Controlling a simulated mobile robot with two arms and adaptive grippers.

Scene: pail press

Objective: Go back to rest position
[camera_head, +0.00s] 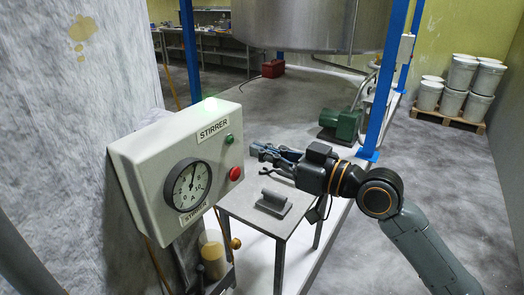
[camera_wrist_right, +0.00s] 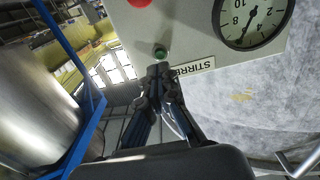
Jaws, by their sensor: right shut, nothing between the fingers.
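The white stirrer control box (camera_head: 150,150) stands at the left in the head view, with a round dial (camera_head: 188,185), a small green button (camera_head: 229,139) and a larger red button (camera_head: 235,173). A green glow shows on its top edge. My right gripper (camera_head: 256,153) is shut and empty, to the right of the box, with its fingers pointing toward the box's button side. In the right wrist view its fingertips (camera_wrist_right: 161,72) appear just below the green button (camera_wrist_right: 160,52); I cannot tell the exact gap. My left gripper is not in view.
A small metal table (camera_head: 268,222) with a grey block and handle (camera_head: 273,203) stands below my right gripper. A steel tank (camera_head: 310,22), blue posts (camera_head: 384,85) and a green motor (camera_head: 341,123) are behind. White pails (camera_head: 455,88) stand on a pallet at the right. Floor at the right is clear.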

